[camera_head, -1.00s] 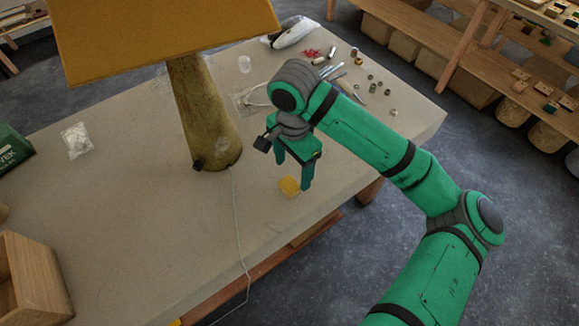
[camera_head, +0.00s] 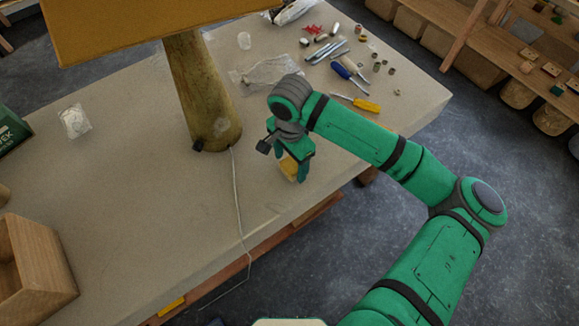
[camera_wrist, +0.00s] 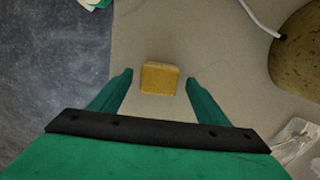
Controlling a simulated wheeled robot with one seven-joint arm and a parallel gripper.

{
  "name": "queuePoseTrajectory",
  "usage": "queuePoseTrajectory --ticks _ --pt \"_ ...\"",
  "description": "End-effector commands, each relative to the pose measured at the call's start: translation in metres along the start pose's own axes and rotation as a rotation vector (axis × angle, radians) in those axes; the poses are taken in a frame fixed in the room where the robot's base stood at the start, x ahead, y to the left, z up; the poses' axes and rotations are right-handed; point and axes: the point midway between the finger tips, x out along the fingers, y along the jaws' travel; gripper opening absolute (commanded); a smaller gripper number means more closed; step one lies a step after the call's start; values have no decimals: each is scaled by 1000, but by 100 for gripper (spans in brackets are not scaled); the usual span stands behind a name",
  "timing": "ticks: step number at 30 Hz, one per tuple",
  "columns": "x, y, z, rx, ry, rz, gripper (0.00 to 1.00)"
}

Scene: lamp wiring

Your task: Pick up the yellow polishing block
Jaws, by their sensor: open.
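The yellow polishing block (camera_head: 288,168) is on the table near its front edge, partly hidden by my gripper in the head view. It shows whole in the wrist view (camera_wrist: 160,78) as a small block with a lighter strip along its top side. My gripper (camera_wrist: 158,82) is open, with one finger on each side of the block and a visible gap to both. In the head view, my gripper (camera_head: 291,170) points down over the block. I cannot tell exactly how high the fingertips are above the table.
A lamp with an orange shade and brown base (camera_head: 203,95) stands to the left, its white cord (camera_head: 237,200) running over the front edge. A wooden box (camera_head: 35,270) stands at lower left.

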Motion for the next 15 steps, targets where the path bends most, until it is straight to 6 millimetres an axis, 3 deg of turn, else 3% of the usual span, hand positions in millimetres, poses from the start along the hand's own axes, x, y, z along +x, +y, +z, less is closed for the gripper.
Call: queuePoseTrajectory --ticks 4,11,12,15 --pt "13 1 -1 2 -1 1 69" --pt "15 0 1 -1 -1 0 69" --pt "15 0 1 -2 -1 0 66" --pt "15 -1 1 -2 -1 0 42"
